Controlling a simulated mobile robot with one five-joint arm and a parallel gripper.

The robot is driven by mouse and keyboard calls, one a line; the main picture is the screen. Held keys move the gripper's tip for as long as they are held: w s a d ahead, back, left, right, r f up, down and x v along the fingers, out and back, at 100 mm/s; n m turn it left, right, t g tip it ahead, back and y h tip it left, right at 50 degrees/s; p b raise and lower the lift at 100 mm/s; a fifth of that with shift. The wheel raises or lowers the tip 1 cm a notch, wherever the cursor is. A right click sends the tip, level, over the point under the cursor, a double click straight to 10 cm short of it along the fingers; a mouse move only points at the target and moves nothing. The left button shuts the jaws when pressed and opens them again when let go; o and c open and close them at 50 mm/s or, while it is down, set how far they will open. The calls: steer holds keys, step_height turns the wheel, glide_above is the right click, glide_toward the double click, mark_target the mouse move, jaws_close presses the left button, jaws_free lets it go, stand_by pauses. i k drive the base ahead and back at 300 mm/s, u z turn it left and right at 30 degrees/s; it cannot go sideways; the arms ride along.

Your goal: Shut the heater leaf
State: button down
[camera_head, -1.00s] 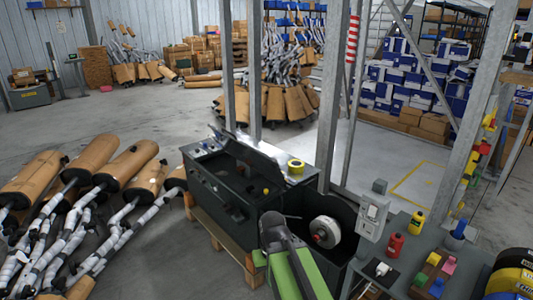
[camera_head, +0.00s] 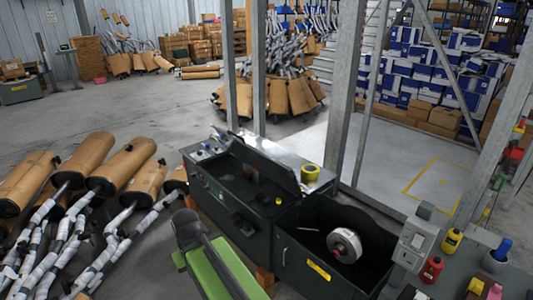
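A dark green-black metal cabinet (camera_head: 228,195) stands in the middle of the head camera view; I take it to be the heater. Its top is open, and a long dark leaf (camera_head: 264,163) stands tilted up along the back of the opening. Joined to its right is a dark open-topped box (camera_head: 318,268) holding a white-and-grey reel (camera_head: 344,245). My green arm crosses the lower middle. Its dark grey end, my gripper (camera_head: 188,228), is in front of the cabinet's lower left front, below the leaf. I cannot make out its fingers or any contact.
Yellow tape (camera_head: 310,172) lies on the cabinet's back ledge. A grey control box (camera_head: 412,240) and a bench with red and yellow bottles (camera_head: 451,240) are at the right. Wrapped mufflers (camera_head: 123,165) fill the left floor. Steel posts (camera_head: 347,110) rise behind the cabinet.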

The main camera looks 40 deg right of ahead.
mark_target(284, 174)
steer(key=z, duration=0.25)
steer(key=i, duration=1.15)
steer(key=z, duration=0.7)
